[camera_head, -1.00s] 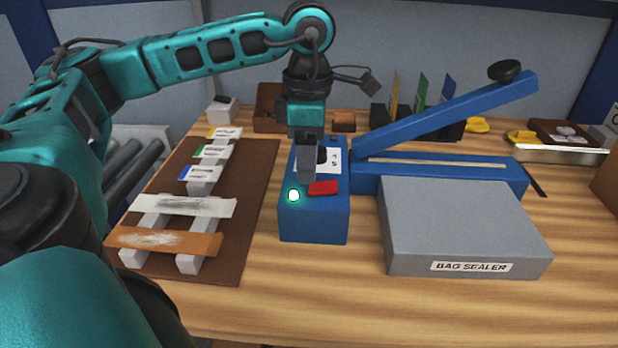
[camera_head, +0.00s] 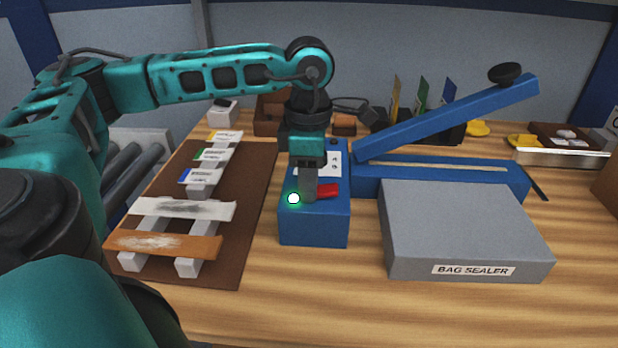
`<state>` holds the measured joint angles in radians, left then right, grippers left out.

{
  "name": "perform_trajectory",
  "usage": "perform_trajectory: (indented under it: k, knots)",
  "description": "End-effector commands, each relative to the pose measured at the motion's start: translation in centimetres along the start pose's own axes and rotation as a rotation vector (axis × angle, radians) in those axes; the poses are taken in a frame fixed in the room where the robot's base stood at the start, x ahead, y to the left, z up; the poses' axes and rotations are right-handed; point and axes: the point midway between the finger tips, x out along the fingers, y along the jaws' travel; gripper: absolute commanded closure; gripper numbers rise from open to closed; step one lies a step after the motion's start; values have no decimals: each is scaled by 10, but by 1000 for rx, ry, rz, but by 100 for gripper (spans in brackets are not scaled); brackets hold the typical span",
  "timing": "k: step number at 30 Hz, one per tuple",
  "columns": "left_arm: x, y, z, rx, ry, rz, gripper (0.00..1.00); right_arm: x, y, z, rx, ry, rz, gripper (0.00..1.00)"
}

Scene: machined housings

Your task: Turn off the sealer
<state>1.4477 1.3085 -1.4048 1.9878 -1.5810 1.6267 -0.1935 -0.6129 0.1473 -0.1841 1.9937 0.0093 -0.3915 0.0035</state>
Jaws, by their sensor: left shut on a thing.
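The sealer's blue control box (camera_head: 314,228) stands mid-table with a lit green lamp (camera_head: 293,198) on its top. A red switch (camera_head: 328,190) is beside the lamp; its left end is hidden by my fingers. My left gripper (camera_head: 309,190) points down over the box, shut at the left end of the red switch. A white dial plate (camera_head: 330,165) is behind it, partly hidden. The sealer's blue arm (camera_head: 450,115) is raised above its blue base (camera_head: 365,182). My right gripper is not in view.
A grey block labelled bag sealer (camera_head: 460,225) stands in front of the sealer base. On the left, a brown board (camera_head: 232,240) holds white rails with several strips. Card holders and small boxes stand behind. Bare wood lies along the front.

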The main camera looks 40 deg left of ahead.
Motion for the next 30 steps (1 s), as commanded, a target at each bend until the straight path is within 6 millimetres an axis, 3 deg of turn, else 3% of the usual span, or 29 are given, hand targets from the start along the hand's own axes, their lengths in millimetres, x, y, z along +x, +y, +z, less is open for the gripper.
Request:
perform_trajectory:
  k: [7, 13, 24, 30]
  knots:
    - [0, 0, 0, 0, 0, 0, 99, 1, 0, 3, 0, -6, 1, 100]
    - [-4, 0, 3, 4, 49, -2, 99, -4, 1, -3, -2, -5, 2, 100]
    - [-12, -1, 13, 4, 360, -4, 99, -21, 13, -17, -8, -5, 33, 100]
    - [-10, 0, 15, 2, 431, -1, 99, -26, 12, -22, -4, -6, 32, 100]
